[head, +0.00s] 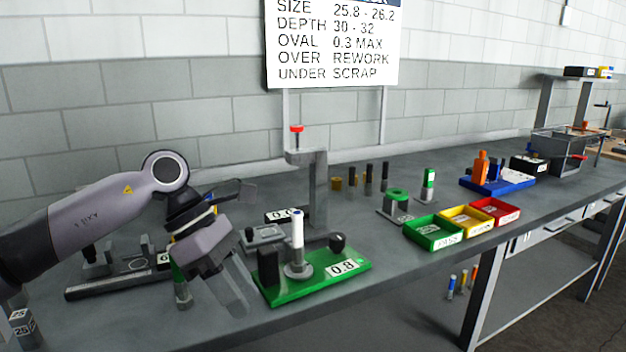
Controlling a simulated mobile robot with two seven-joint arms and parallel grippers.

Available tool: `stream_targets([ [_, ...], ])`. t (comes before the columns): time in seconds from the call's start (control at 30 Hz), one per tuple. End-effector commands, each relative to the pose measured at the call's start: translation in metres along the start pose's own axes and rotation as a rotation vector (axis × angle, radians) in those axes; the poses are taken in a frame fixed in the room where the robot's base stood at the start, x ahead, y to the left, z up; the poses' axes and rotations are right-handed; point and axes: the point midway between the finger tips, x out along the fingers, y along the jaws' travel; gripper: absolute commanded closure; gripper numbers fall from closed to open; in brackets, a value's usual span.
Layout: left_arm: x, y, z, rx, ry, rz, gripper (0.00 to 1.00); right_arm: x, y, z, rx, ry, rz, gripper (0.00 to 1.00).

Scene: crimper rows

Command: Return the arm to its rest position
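My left arm (110,215) reaches in from the left over the bench. My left gripper (236,290) points down and to the right, just left of the green fixture. My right gripper is not in view.
A green fixture (345,282) marked 0.8 holds an upright white-topped pin. A grey press (318,190) stands behind. Green (434,232), yellow (466,219) and red (495,211) trays sit to the right.

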Motion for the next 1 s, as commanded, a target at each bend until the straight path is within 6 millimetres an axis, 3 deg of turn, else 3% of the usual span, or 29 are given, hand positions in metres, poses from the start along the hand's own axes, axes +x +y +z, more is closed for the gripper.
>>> stream_targets([
  [0.03,0.021,-0.006,0.013,-0.021,-0.09,-0.044,0.67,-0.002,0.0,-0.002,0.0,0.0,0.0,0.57],
  [0.1,0.043,-0.015,0.032,-0.061,-0.223,-0.097,0.67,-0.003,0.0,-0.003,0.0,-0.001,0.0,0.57],
  [0.2,0.066,-0.027,0.058,-0.141,-0.413,-0.172,0.67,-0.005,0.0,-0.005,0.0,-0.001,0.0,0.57],
  [0.4,0.086,-0.045,0.099,-0.373,-0.783,-0.334,0.67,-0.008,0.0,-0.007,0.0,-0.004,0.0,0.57],
  [0.57,0.086,-0.047,0.113,-0.621,-1.062,-0.464,0.67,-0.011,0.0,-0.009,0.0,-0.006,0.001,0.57],
  [0.77,0.08,-0.035,0.101,-0.995,-1.379,-0.623,0.67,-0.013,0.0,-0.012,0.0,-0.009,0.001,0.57],
  [0.87,0.081,-0.025,0.081,-1.205,-1.524,-0.696,0.67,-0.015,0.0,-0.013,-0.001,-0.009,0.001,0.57],
  [1.0,0.09,-0.014,0.04,-1.521,-1.708,-0.792,0.67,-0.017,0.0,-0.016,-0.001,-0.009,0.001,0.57],
])
